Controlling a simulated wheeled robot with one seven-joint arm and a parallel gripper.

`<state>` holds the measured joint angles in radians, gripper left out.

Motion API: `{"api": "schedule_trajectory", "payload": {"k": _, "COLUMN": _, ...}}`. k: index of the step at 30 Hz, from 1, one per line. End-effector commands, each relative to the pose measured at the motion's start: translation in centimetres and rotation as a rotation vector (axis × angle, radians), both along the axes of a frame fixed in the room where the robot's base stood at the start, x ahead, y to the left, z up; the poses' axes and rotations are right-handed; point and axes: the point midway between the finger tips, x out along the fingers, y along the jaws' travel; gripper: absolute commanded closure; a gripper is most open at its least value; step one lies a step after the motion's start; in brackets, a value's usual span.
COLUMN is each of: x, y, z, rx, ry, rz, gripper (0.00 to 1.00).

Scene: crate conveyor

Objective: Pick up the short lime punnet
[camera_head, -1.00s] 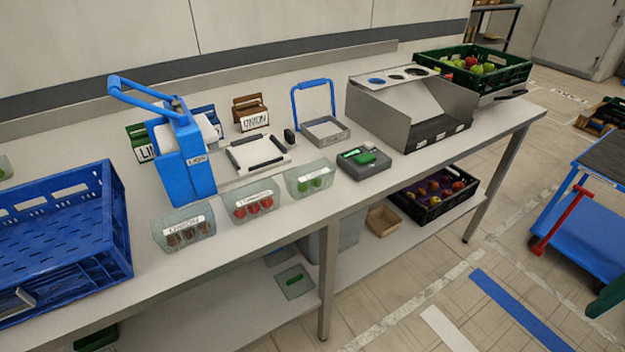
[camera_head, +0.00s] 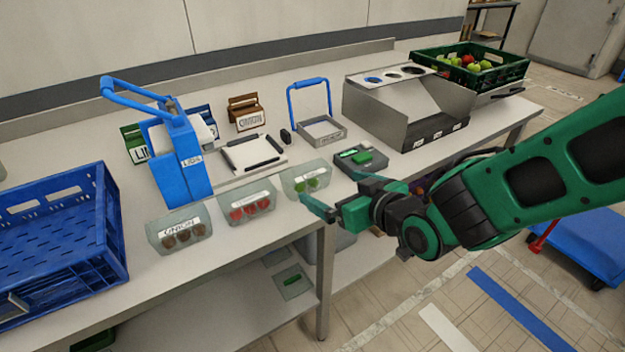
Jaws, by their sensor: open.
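The short lime punnet (camera_head: 304,174) is a small clear tray with green limes inside. It stands on the bench near the front edge, at the right end of a row of three punnets. My gripper (camera_head: 322,192) is open and empty, just in front of and to the right of the lime punnet. One finger overlaps the punnet's lower right part in the picture. I cannot tell whether it touches it.
A punnet with red fruit (camera_head: 249,207) and one with brown contents (camera_head: 180,235) stand to the left. A dark grey device (camera_head: 372,160) is right behind my gripper. A blue crate (camera_head: 60,220) fills the left end. A steel hopper (camera_head: 400,110) stands right.

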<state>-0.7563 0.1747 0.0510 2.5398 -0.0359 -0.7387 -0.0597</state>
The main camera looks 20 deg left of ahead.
Motion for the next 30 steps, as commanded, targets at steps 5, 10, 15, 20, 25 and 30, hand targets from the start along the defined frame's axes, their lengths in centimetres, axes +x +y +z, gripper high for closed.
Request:
{"api": "schedule_trajectory", "payload": {"k": 5, "x": 0.1, "y": 2.1, "z": -0.3, "rx": 0.018, "ry": -0.011, "rz": 0.021, "gripper": 0.0}}
{"api": "schedule_trajectory", "payload": {"k": 10, "x": 1.4, "y": 3.7, "z": -1.3, "rx": 0.017, "ry": -0.01, "rz": 0.021, "gripper": 0.0}}
{"api": "schedule_trajectory", "payload": {"k": 15, "x": 2.4, "y": 4.7, "z": -1.8, "rx": 0.018, "ry": -0.011, "rz": 0.02, "gripper": 0.0}}
{"api": "schedule_trajectory", "payload": {"k": 20, "x": 2.9, "y": 5.4, "z": -2.2, "rx": 0.017, "ry": -0.01, "rz": 0.021, "gripper": 0.0}}
{"api": "schedule_trajectory", "payload": {"k": 25, "x": 4.3, "y": 7.1, "z": -3.1, "rx": 0.017, "ry": -0.01, "rz": 0.021, "gripper": 0.0}}
{"api": "schedule_trajectory", "payload": {"k": 30, "x": 5.5, "y": 8.4, "z": -3.8, "rx": 0.017, "ry": -0.011, "rz": 0.02, "gripper": 0.0}}
